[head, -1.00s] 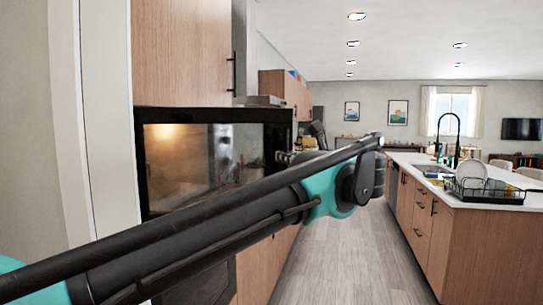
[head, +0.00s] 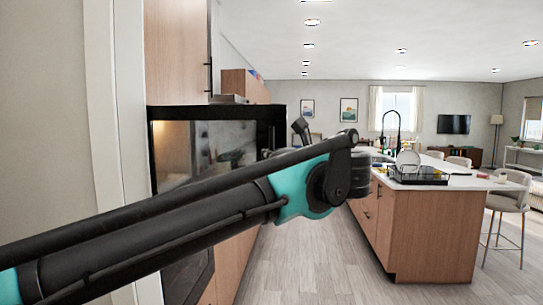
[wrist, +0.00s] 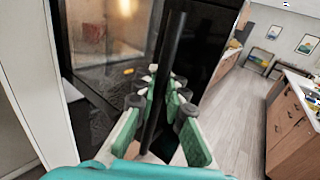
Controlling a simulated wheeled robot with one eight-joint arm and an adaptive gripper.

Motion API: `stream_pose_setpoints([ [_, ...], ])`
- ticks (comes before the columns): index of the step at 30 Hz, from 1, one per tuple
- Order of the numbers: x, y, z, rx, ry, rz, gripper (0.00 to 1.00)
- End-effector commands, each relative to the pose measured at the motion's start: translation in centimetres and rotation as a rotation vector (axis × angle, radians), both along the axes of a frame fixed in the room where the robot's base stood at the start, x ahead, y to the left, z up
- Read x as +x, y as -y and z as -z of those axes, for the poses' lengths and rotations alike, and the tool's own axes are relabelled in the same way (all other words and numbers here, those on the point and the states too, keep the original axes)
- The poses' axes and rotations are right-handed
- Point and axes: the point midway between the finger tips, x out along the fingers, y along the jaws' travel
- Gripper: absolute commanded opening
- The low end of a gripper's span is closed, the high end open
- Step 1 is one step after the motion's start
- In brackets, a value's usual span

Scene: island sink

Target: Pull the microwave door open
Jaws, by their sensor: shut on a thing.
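The microwave (head: 212,113) is a black-framed unit with a dark glass front, set in the wood cabinets at the left in the head view. My arm crosses in front of its lower part. In the wrist view its glass door (wrist: 105,50) fills the upper left, and a long black bar handle (wrist: 174,45) runs upright near the middle. My gripper (wrist: 160,100) is around this handle, with a green-padded finger on each side, shut on it. In the head view the fingers are hidden behind my arm. I cannot tell whether the door stands ajar.
A white door frame (head: 120,130) and wall stand close on the left. A wood island (head: 430,235) with a dish rack (head: 417,175) and black faucet (head: 389,125) stands at the right. A stool (head: 510,205) is beyond it. The grey floor (head: 320,265) between is clear.

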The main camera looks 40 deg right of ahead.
Motion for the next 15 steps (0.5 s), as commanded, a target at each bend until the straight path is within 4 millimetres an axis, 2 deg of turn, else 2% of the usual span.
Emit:
stream_pose_setpoints([
  [12, -0.02, 0.16, -0.1, 0.0, 0.002, 0.005, 0.0],
  [13, -0.02, 0.16, -0.1, 0.0, 0.002, 0.005, 0.11],
  [15, -0.02, 0.14, -0.1, 0.0, 0.002, 0.005, 0.2],
])
